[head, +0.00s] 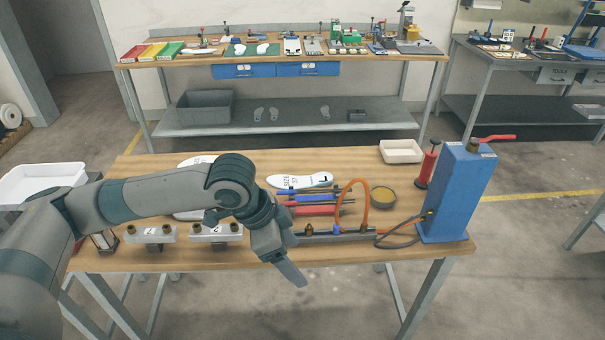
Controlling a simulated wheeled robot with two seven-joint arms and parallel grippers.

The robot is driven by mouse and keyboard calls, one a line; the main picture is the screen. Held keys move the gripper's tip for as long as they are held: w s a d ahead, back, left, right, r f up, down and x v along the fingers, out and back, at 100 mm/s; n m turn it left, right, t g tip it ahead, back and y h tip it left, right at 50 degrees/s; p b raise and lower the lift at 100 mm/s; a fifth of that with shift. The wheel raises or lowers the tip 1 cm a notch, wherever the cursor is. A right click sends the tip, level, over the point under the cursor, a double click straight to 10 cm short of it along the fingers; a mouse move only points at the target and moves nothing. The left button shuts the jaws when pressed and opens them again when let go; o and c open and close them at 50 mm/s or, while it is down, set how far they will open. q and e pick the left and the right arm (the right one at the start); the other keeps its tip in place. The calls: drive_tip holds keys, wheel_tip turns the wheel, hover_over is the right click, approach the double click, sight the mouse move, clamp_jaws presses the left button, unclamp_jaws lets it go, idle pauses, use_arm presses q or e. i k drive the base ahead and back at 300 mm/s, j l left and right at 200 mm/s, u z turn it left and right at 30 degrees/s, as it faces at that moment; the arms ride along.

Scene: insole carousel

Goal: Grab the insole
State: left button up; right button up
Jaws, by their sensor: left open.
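A white insole (300,181) with dark printing lies flat on the wooden table, right of my left wrist. Another white, flat, insole-like piece (187,214) lies partly hidden behind my left arm, with a white edge also showing above the arm. My left gripper (293,274) is open, points down at the table's front edge and holds nothing that I can see. It is nearer to me than the white insole and apart from it. My right gripper is not in view.
On the wooden table (140,253) are pen-like tools (318,211), an orange hose (365,190), a blue box (457,190), a round dish (383,197), a white tray (401,151) and numbered white blocks (215,232). A white bin (40,182) stands left. A workbench (285,56) stands behind.

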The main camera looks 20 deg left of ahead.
sight(323, 179)
drive_tip(key=i+j, duration=0.25)
drive_tip(key=i, duration=0.2)
drive_tip(key=i+j, duration=0.25)
drive_tip(key=i, duration=0.25)
drive_tip(key=i+j, duration=0.25)
drive_tip(key=i, duration=0.2)
